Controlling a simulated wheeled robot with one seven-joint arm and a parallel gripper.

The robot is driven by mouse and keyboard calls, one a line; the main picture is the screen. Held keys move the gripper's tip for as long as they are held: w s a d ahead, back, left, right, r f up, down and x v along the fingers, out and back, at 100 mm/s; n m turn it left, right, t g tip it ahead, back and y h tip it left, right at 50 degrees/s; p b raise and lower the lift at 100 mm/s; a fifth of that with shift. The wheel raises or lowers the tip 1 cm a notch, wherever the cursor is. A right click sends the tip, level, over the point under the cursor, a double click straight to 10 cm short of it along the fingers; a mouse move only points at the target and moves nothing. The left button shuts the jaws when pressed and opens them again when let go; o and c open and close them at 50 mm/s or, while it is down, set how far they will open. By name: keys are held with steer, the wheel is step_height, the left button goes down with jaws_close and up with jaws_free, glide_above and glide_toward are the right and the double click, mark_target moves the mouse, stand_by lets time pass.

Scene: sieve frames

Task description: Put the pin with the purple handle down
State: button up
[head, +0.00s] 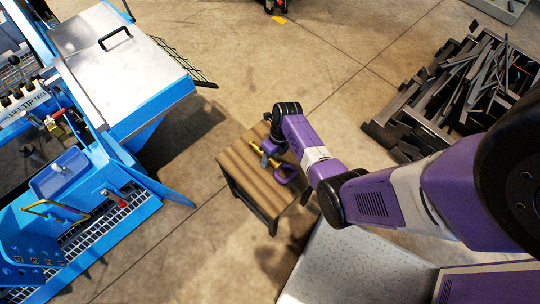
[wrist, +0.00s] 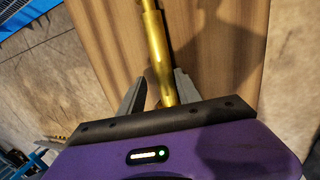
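In the head view a pin with a purple ring handle (head: 286,174) is at the small wooden table (head: 239,165), its gold part beside my gripper (head: 264,149). The handle appears to lie on or just above the tabletop. In the wrist view the grey fingers of my gripper (wrist: 158,84) stand apart, one on each side of a gold shaft (wrist: 156,45). A narrow dark gap shows between the left finger and the shaft. The purple handle is not visible in the wrist view.
A blue machine (head: 125,120) with a metal cover stands at the left. A dark crate of metal scraps (head: 455,95) is at the upper right. The table's left part is bare, and open concrete floor surrounds the table.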

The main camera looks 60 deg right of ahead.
steer(key=p+v, duration=0.3)
steer(key=v, duration=0.9)
steer(key=s+a+f+n+t+h, duration=0.1)
steer(key=s+a+f+n+h, duration=0.2)
steer(key=s+n, duration=0.4)
steer(key=s+a+r+n+t+h, duration=0.2)
steer(key=s+a+r+n+t, duration=0.25)
steer(key=n, duration=0.85)
steer(key=s+a+r+n+t, duration=0.2)
steer(key=a+r+n, duration=0.3)
steer(key=r, duration=0.4)
steer(key=s+a+r+n+t+y, duration=0.1)
steer(key=a+r+n, duration=0.4)
steer(key=r, duration=0.5)
steer(key=s+a+r+n+t+y, duration=0.1)
steer(key=s+a+r+n+t, duration=0.2)
steer(key=r+n, duration=0.6)
steer(key=shift+a+r+t, duration=0.7)
steer(key=shift+a+t, duration=0.35)
steer(key=shift+a, duration=0.15)
